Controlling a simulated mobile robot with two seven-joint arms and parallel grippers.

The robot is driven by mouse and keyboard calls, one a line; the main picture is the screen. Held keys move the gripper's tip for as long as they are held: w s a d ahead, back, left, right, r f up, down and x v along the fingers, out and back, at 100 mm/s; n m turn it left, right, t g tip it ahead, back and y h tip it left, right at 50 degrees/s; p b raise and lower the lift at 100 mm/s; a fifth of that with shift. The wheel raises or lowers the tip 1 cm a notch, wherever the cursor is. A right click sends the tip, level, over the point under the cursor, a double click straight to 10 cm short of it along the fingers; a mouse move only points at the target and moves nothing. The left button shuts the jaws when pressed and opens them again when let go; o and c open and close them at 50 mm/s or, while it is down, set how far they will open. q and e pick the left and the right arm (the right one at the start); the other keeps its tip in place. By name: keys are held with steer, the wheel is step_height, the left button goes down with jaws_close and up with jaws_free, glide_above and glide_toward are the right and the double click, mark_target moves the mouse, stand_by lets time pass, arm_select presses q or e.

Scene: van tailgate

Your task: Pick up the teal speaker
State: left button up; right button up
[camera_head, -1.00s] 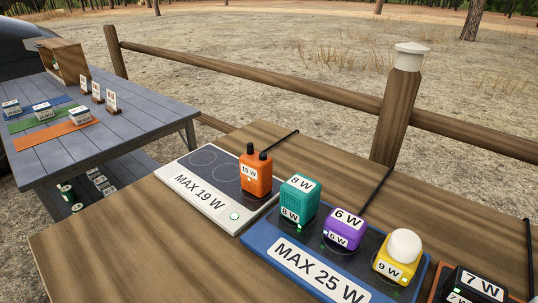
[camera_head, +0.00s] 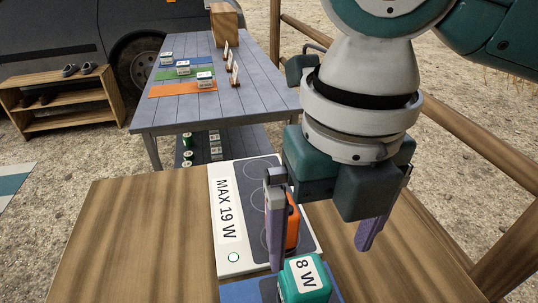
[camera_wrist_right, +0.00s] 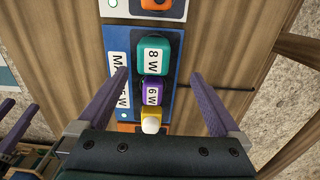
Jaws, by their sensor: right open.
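The teal speaker (camera_head: 305,281), labelled 8 W, stands at the bottom of the head view, partly cut off. In the right wrist view the teal speaker (camera_wrist_right: 153,57) sits on the blue MAX 25 W pad (camera_wrist_right: 121,40). My right gripper (camera_head: 320,255) is open and empty, hanging above the pads. In the right wrist view its purple fingers (camera_wrist_right: 158,75) are spread to either side of the teal speaker and the purple one, apart from both. Purple finger-like bars at that view's left edge may be my left gripper (camera_wrist_right: 17,112); its opening is unclear.
The purple 6 W speaker (camera_wrist_right: 152,92) and a white-topped yellow item (camera_wrist_right: 151,123) stand close in line with the teal one. An orange device (camera_head: 292,227) stands on the white MAX 19 W pad (camera_head: 233,240). The wooden tabletop (camera_head: 140,240) is clear at left.

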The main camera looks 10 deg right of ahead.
mark_target(305, 274)
arm_select(q)
steer(key=shift+a+f+b, duration=0.45)
steer(key=shift+a, duration=0.05)
arm_select(e)
steer(key=f, duration=0.4)
steer(key=shift+a+f, duration=0.25)
arm_select(q)
steer(key=shift+f+b, duration=0.5)
arm_select(e)
steer(key=f, duration=0.4)
steer(key=shift+w+a+f, duration=0.1)
steer(key=shift+a+f, duration=0.1)
steer(key=shift+a, duration=0.2)
arm_select(q)
steer(key=shift+f, duration=0.1)
arm_select(e)
steer(key=shift+f, duration=0.5)
steer(key=shift+d, duration=0.1)
arm_select(q)
steer(key=shift+d, duration=0.1)
steer(key=shift+d, duration=0.1)
arm_select(e)
steer(key=c, duration=0.6)
jaws_close()
